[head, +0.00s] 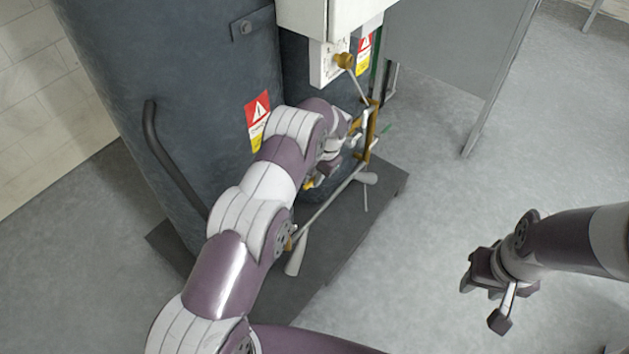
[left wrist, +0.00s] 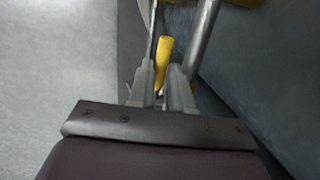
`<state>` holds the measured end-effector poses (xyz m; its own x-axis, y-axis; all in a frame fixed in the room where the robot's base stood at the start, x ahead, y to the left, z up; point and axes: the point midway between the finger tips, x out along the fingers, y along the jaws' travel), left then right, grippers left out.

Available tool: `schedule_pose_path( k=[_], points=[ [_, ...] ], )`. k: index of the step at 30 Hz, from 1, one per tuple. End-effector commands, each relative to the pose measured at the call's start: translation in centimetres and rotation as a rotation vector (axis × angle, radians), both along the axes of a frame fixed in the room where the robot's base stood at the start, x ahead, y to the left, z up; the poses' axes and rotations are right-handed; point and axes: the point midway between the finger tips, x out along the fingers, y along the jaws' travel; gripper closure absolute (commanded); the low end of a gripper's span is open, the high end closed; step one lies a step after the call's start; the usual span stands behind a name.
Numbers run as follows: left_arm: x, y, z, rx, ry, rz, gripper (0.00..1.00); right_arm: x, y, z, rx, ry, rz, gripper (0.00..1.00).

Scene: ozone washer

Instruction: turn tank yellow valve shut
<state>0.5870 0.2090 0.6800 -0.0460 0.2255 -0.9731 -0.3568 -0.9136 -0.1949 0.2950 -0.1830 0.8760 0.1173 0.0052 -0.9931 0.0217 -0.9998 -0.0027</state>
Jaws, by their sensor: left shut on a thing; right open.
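The yellow valve handle (left wrist: 164,54) shows in the left wrist view between my left gripper's fingers (left wrist: 162,88), which are shut on it. A small yellow part also shows in the head view (head: 309,184), low on the dark tank (head: 190,110). My right gripper (head: 487,302) is open and empty over the floor at the right, well away from the tank.
Metal pipes and brass fittings (head: 372,130) stand close to the left gripper, under a pale box (head: 328,62). A dark base plate (head: 345,240) lies under the tank. A grey panel (head: 455,60) stands behind. The floor (head: 440,215) at the right is clear.

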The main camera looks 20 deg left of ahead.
Motion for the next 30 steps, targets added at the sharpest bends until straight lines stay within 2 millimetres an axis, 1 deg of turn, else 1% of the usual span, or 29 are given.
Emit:
schedule_pose_path(
  k=[7, 8, 9, 16, 19, 22, 24, 28, 30],
  points=[
    [0.0, 0.0, 0.1, 0.0, 0.002, 0.0, 1.0, 0.0, 0.0, 0.1, 0.0, -0.001, 0.0, 0.57],
    [0.0, 0.0, 0.1, 0.0, 0.002, 0.0, 0.71, 0.0, 0.0, 0.1, 0.0, -0.001, 0.0, 0.57],
    [0.0, 0.0, 0.1, 0.0, 0.002, 0.0, 0.7, 0.0, 0.0, 0.1, 0.0, -0.001, 0.0, 0.57],
    [0.0, 0.0, 0.1, -0.001, 0.001, 0.0, 0.7, 0.0, 0.0, 0.1, 0.0, -0.001, 0.0, 0.57],
    [0.0, -0.1, 0.4, 0.0, 0.0, 0.0, 0.7, 0.0, 0.0, 0.1, 0.0, -0.001, 0.0, 0.57],
    [0.1, -0.3, 1.6, 0.0, 0.0, -0.001, 0.7, 0.0, 0.0, 0.2, 0.0, -0.001, 0.0, 0.57],
    [0.1, -0.6, 2.8, 0.0, -0.001, -0.001, 0.7, 0.0, 0.0, 0.2, 0.0, -0.001, 0.0, 0.57],
    [0.2, -1.3, 6.6, 0.0, 0.0, -0.001, 0.7, 0.0, 0.0, 3.0, 0.0, 0.0, 0.0, 0.57],
    [0.2, -1.5, 7.6, 0.0, 0.003, 0.0, 0.7, 0.0, 0.0, 4.5, 0.0, -0.001, 0.0, 0.57]
  ],
)
